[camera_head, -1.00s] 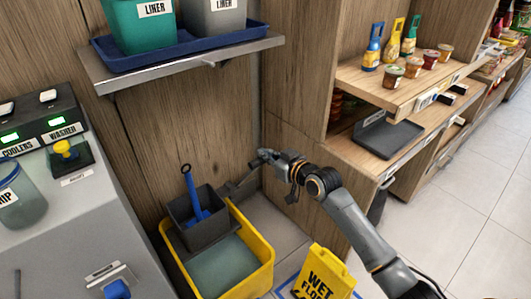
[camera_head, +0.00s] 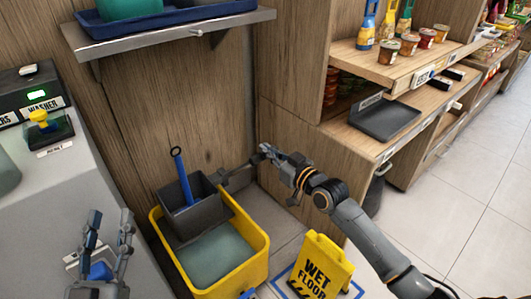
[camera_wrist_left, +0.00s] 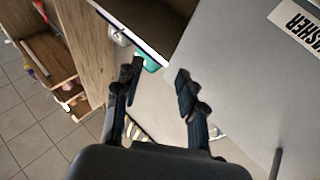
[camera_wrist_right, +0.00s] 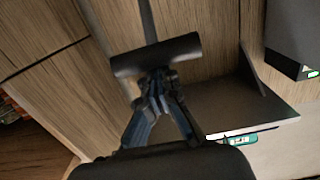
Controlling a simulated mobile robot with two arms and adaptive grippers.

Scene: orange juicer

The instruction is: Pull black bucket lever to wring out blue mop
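The blue mop (camera_head: 184,178) stands with its handle up, leaning slightly, in the dark wringer basket (camera_head: 204,215) at the back of the yellow bucket (camera_head: 264,262); its lower end is hidden. The black lever (camera_head: 235,178) reaches from the basket's right side to my right gripper (camera_head: 268,156). In the right wrist view my right gripper (camera_wrist_right: 155,82) has its fingertips together at the lever's black crossbar (camera_wrist_right: 155,55), apparently closed on the lever. My left gripper (camera_head: 107,222) is open and empty, left of the bucket over the grey counter; its spread fingers show in the left wrist view (camera_wrist_left: 159,76).
A yellow wet floor sign (camera_head: 322,268) stands right of the bucket. A wooden wall and shelf unit (camera_head: 290,165) are close to my right gripper. A metal shelf (camera_head: 180,32) with a blue tray overhangs the bucket. Tiled floor is open at far right.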

